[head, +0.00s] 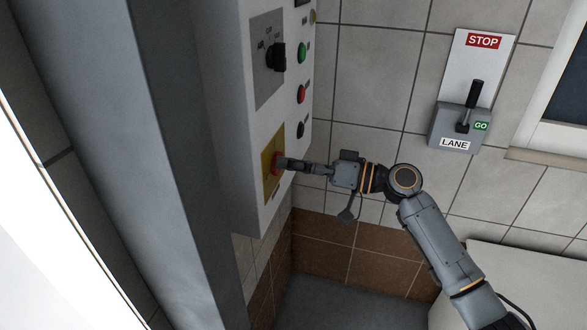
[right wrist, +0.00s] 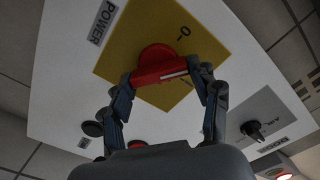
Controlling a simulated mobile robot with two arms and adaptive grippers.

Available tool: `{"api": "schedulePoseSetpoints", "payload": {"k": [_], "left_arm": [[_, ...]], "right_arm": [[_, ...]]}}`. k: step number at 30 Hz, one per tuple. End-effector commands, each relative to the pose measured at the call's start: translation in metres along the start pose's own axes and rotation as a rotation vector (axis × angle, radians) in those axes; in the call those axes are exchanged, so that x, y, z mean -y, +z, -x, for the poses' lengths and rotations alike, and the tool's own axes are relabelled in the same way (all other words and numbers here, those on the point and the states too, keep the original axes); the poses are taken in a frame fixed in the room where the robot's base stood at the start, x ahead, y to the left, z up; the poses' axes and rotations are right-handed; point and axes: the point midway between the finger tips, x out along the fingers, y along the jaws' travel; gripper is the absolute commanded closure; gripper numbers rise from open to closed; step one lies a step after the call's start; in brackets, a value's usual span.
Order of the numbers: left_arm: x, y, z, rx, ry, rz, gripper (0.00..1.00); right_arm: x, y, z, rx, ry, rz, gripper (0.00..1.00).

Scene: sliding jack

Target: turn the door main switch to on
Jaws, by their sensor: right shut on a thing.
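The main switch is a red rotary knob (head: 275,167) on a yellow plate (head: 267,185), low on the white control box. In the right wrist view the red knob (right wrist: 158,62) has a bar handle with a white line at one end. A "0" shows on the yellow plate (right wrist: 185,22), beyond the knob and apart from that line; the other mark is hidden. My right gripper (head: 283,164) reaches the knob from the right. In the right wrist view its fingers (right wrist: 164,76) are shut on the ends of the red handle. My left gripper is not in view.
A "POWER" label (right wrist: 102,22) sits beside the plate. The box also carries a black selector (head: 276,58), a green button (head: 302,52), a red button (head: 301,93) and a black button (head: 301,129). A LANE lever box (head: 449,130) hangs on the tiled wall.

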Motion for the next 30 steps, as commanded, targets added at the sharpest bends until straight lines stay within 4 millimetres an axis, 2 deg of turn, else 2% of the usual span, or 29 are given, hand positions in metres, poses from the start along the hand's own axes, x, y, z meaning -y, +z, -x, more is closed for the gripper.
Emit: {"api": "schedulePoseSetpoints", "payload": {"k": [8,18,30], "left_arm": [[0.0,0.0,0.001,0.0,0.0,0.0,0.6],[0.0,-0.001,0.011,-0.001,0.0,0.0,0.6],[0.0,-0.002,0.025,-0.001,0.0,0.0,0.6]], "right_arm": [[-0.001,-0.001,0.0,-0.003,0.0,-0.266,0.7],[-0.001,-0.001,0.0,-0.002,-0.001,-0.584,0.7],[-0.003,0.0,0.0,-0.002,-0.002,-0.859,0.7]]}}
